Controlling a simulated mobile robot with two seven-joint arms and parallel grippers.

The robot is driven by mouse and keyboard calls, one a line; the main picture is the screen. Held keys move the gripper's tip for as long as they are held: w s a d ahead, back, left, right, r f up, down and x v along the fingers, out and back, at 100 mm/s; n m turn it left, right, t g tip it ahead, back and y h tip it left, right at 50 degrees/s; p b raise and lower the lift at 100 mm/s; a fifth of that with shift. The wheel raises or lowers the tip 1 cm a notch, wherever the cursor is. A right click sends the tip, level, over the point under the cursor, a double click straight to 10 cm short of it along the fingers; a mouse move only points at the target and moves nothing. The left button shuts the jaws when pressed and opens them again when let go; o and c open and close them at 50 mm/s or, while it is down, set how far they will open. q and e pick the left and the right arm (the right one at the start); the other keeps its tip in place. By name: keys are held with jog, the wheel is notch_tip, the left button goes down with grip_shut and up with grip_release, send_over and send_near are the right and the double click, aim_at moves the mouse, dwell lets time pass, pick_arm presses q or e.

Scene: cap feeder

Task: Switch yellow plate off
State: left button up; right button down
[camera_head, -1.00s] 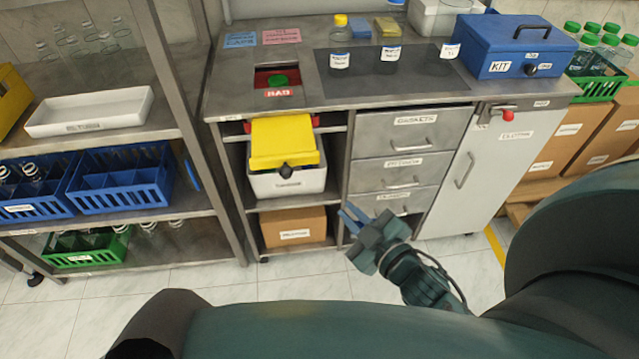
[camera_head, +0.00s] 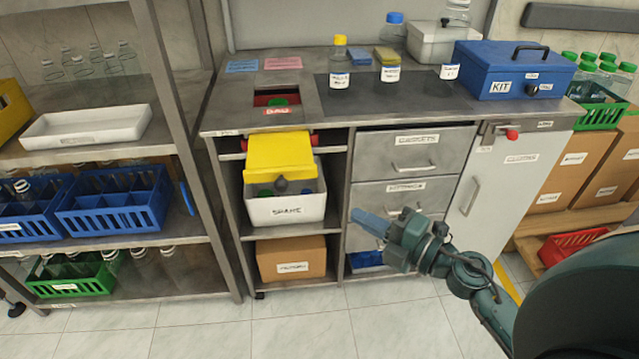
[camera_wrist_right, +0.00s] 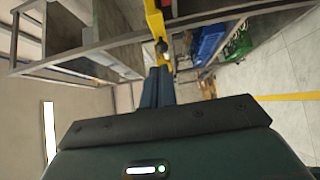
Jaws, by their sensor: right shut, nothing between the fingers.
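The yellow plate (camera_head: 280,157) hangs at the front of the bench, tilted out over a white bin. A dark round knob (camera_head: 281,185) shows at its lower edge. In the right wrist view the yellow plate (camera_wrist_right: 155,20) is beyond the fingertips, with the dark knob (camera_wrist_right: 161,46) just ahead of them. My right gripper (camera_head: 358,219) is shut and empty, to the right of and below the plate and apart from it, in front of the drawers. The right gripper's fingers (camera_wrist_right: 157,75) show together in the right wrist view. My left gripper is not in view.
The white bin (camera_head: 287,210) sits on the shelf under the plate, above a cardboard box (camera_head: 291,266). Drawers (camera_head: 414,152) stand to the right, with a blue kit box (camera_head: 513,72) on the bench top. A shelf rack with blue crates (camera_head: 113,214) stands left.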

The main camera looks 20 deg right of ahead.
jog(key=p, duration=0.1)
send_near(304, 175)
jog(key=w+a, duration=0.2)
jog(key=a, duration=0.2)
jog(key=w, duration=0.1)
jog(key=w+d, duration=0.1)
jog(key=w, duration=0.1)
jog(key=shift+b, duration=0.4)
jog(key=shift+w, duration=0.1)
